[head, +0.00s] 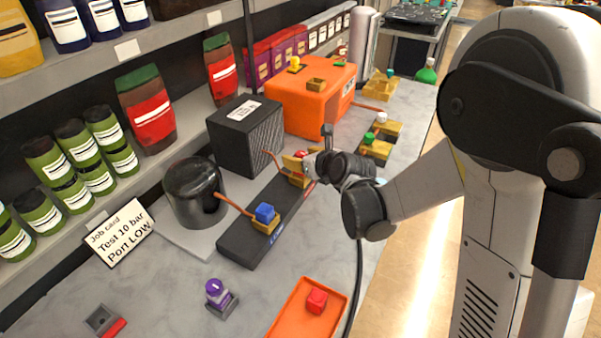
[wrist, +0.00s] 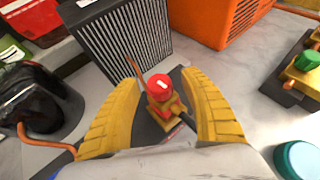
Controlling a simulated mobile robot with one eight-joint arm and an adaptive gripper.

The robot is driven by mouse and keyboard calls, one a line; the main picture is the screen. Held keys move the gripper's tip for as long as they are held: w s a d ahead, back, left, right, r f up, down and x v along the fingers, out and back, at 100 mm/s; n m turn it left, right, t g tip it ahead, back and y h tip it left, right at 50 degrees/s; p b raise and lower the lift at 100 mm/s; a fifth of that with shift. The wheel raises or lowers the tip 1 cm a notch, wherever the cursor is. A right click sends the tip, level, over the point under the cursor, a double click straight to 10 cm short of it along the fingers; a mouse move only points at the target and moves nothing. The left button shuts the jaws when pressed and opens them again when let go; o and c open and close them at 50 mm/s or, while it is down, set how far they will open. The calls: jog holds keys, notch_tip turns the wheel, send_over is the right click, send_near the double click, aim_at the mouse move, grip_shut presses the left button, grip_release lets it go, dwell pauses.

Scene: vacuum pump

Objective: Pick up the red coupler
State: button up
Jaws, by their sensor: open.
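A round red coupler (wrist: 158,87) with a white mark on top sits on a yellow block in the wrist view. In the head view it shows as a small red spot (head: 301,153), mostly hidden by my gripper (head: 306,163). My gripper (wrist: 160,80) is open, with one yellow finger on each side of the red coupler. I cannot tell whether the fingers touch it.
A black ribbed box (head: 247,137) and an orange housing (head: 300,95) stand behind. A purple knob (head: 216,291) is at front left. Copper pipes stick out nearby.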

jog(key=c, duration=1.1)
jog(key=shift+s+r, duration=0.1)
grip_shut()
